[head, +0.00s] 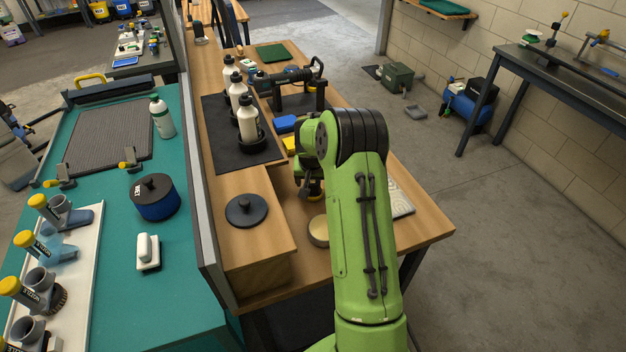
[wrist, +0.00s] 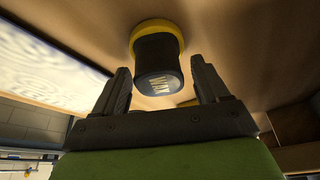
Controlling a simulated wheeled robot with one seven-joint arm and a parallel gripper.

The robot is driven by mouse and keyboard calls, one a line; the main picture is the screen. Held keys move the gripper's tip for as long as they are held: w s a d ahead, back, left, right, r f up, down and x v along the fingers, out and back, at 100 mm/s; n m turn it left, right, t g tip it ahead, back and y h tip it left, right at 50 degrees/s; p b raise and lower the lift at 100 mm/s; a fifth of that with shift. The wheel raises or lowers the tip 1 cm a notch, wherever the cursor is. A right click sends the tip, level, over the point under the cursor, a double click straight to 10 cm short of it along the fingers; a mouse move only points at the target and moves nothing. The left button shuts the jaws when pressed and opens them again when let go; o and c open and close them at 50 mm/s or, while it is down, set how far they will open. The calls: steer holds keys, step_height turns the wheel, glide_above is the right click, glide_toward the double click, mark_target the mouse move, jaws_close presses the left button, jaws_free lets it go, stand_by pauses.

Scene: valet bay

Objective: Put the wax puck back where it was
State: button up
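A short black cylinder with a yellow rim (wrist: 158,68), with lettering on its black end that seems to read WAX, is the likely wax puck. In the wrist view it is at the wooden surface, just beyond and between my fingertips. My gripper (wrist: 160,66) is open, with a visible gap on each side of the cylinder. In the head view my gripper (head: 310,188) is low over the wooden bench, partly hidden by my green arm. I cannot tell there which yellow bit belongs to the puck.
A gold round tin (head: 318,231) stands close by on the wooden bench (head: 420,234). A raised wooden block (head: 262,255) carries a black knobbed disc (head: 247,210). White bottles (head: 248,118) stand on a dark mat (head: 222,148). Blue (head: 285,123) and yellow (head: 290,144) blocks lie behind my gripper.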

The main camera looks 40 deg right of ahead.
steer(key=shift+r, duration=0.3)
steer(key=p+v, duration=0.2)
steer(key=v, duration=1)
steer(key=s+a+r+n+t, duration=0.1)
steer(key=s+a+r+n, duration=0.2)
steer(key=s+a+r, duration=0.75)
steer(key=s+a+n+y, duration=0.1)
steer(key=s+a+n, duration=0.1)
steer(key=s+a, duration=0.3)
steer(key=s+a+n+t+y, duration=0.1)
steer(key=s+a, duration=0.4)
steer(key=s, duration=0.6)
steer(key=shift+s+a+r+n+y, duration=0.3)
steer(key=shift+s+a+r+n, duration=0.15)
steer(key=shift+n, duration=0.35)
